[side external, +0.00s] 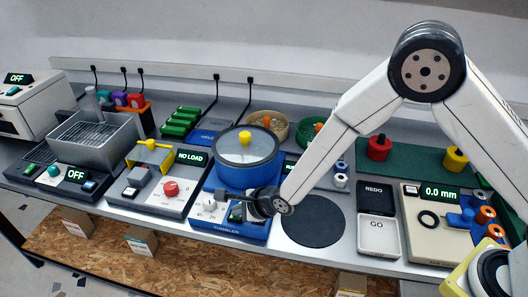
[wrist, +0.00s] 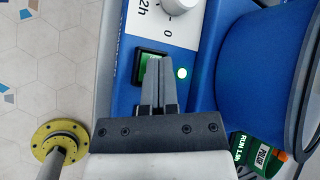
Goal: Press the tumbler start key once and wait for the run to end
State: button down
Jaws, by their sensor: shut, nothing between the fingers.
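In the side view my gripper (side external: 238,212) is low at the tumbler's front panel and hides the key.
A machine with a red button (side external: 171,189) and a "NO LOAD" display (side external: 191,157) stands left of the tumbler. A dark round mat (side external: 314,222) and the REDO (side external: 375,196) and GO (side external: 378,238) pads lie to the right. The bench's front edge is close.

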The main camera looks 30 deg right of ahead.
jog(key=shift+r, duration=0.1)
dwell(0.3)
jog(key=shift+r, duration=0.65)
jog(key=shift+r, duration=0.1)
jog(key=shift+r, duration=2.4)
jog(key=shift+d, duration=0.1)
